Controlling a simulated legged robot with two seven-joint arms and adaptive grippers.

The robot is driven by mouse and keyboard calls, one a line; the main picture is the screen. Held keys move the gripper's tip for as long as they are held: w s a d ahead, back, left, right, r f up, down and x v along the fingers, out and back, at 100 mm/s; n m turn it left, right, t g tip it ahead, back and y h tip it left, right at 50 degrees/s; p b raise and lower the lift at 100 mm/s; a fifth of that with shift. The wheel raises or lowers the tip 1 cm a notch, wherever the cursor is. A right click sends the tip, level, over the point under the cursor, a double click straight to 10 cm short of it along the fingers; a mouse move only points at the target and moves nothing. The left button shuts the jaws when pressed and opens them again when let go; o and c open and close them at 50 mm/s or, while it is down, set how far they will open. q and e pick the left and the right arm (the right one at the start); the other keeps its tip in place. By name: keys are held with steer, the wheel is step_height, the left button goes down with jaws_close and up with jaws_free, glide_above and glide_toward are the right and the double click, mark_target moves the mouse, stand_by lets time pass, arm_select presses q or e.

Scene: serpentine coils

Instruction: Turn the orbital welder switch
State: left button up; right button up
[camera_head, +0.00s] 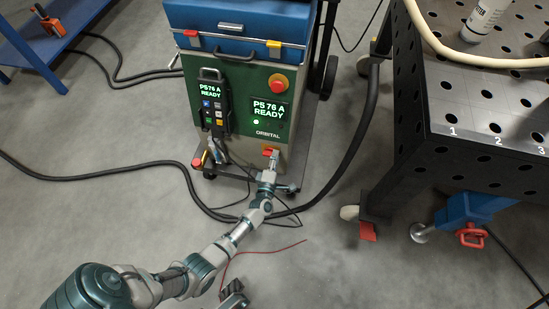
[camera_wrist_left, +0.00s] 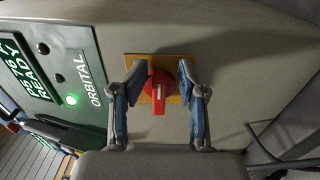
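The orbital welder (camera_head: 240,95) is a green and grey cabinet on a cart, with screens reading "P5 76 A READY". Its red rotary switch (camera_wrist_left: 158,92) sits on a yellow-orange plate (camera_wrist_left: 140,62) low on the front. In the head view the switch (camera_head: 268,151) is partly hidden by my left gripper (camera_head: 271,158). In the left wrist view my left gripper (camera_wrist_left: 159,88) is open, one blue-padded finger on each side of the red knob, with gaps between knob and fingers.
A black perforated welding table (camera_head: 480,110) stands at the right with a blue-and-red clamp (camera_head: 472,215) below. Black cables (camera_head: 125,168) run over the floor around the cart. A red emergency button (camera_head: 278,83) is above the switch. A blue shelf (camera_head: 35,50) stands far left.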

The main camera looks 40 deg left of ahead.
arm_select(q)
steer(key=shift+s, duration=0.1)
steer(key=v, duration=1.2)
steer(key=shift+f, duration=0.15)
